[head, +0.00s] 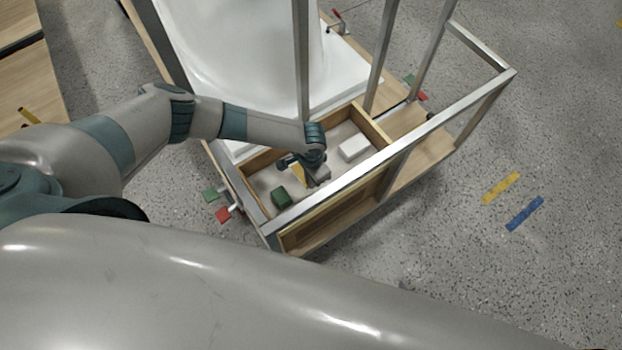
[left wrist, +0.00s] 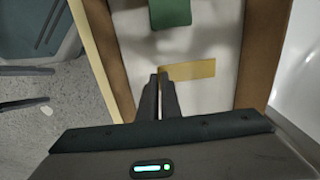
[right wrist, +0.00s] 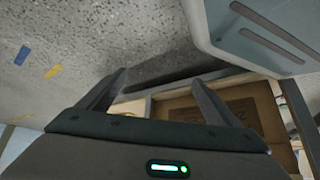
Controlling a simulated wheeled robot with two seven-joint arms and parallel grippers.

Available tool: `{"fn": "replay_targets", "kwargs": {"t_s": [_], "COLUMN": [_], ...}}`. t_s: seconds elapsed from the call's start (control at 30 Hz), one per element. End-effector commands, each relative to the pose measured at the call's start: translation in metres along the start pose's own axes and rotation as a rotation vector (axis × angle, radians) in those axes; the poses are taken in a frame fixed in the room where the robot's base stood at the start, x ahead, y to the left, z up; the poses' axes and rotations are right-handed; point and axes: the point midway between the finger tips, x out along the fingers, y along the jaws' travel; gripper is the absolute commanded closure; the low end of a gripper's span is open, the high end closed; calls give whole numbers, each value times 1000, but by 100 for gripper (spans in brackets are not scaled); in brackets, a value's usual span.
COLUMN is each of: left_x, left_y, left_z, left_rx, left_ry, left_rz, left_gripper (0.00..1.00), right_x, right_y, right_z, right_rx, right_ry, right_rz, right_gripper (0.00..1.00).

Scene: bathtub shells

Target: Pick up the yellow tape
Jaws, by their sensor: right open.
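The yellow tape (head: 298,174) is a flat strip inside a wooden tray (head: 262,163) beside the white tub. In the left wrist view, the yellow tape (left wrist: 192,70) reaches rightward from the fingertips. My left gripper (head: 300,168) points down into the tray. Its fingers (left wrist: 160,76) are close together at the tape's near end and appear shut on it. Whether the tape is clear of the tray floor cannot be told. My right gripper (right wrist: 160,84) is open and empty, away from the tray; it is not seen in the head view.
A green block (head: 280,197) and a white block (head: 354,148) lie in the tray; a grey block (head: 320,174) is beside the left gripper. Metal frame posts (head: 302,60) and a rail (head: 400,142) stand close around. Yellow (head: 501,187) and blue strips (head: 525,213) mark the open floor at right.

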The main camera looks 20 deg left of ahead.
Motion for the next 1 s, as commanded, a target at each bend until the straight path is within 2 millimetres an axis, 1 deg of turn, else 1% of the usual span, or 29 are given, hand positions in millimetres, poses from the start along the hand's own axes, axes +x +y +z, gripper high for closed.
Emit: {"fn": "replay_targets", "kwargs": {"t_s": [0.03, 0.1, 0.13, 0.2, 0.27, 0.6, 0.7, 0.8, 1.0], "left_x": [-12, -19, -18, -21, -26, -48, -53, -57, -61], "left_y": [0, 0, 0, 0, 0, 0, 0, 0, 0], "left_z": [0, 1, 1, 0, 0, 0, 0, 0, 0], "left_rx": [0, 0, 1, 1, 1, 0, 0, 0, 1], "left_ry": [-1, -1, -1, -1, 0, 0, 0, 0, 0], "left_rz": [0, 0, 0, 0, 0, 1, 1, 0, 0], "left_gripper": [100, 100, 100, 100, 100, 100, 100, 100, 100], "right_x": [-7, -11, -10, -13, -16, -46, -56, -63, -72], "right_y": [-3, -8, -5, -2, 1, 16, 19, 22, 25], "right_z": [-5, -7, 3, 19, 32, 112, 131, 145, 162], "right_rx": [-2, -5, -5, -6, -6, -8, -8, -8, -7], "right_ry": [17, 45, 22, -20, -54, -263, -312, -350, -394], "right_rz": [-4, -10, -7, -3, 0, 18, 22, 25, 29], "right_gripper": [15, 15, 15, 15, 15, 15, 15, 15, 15]}}
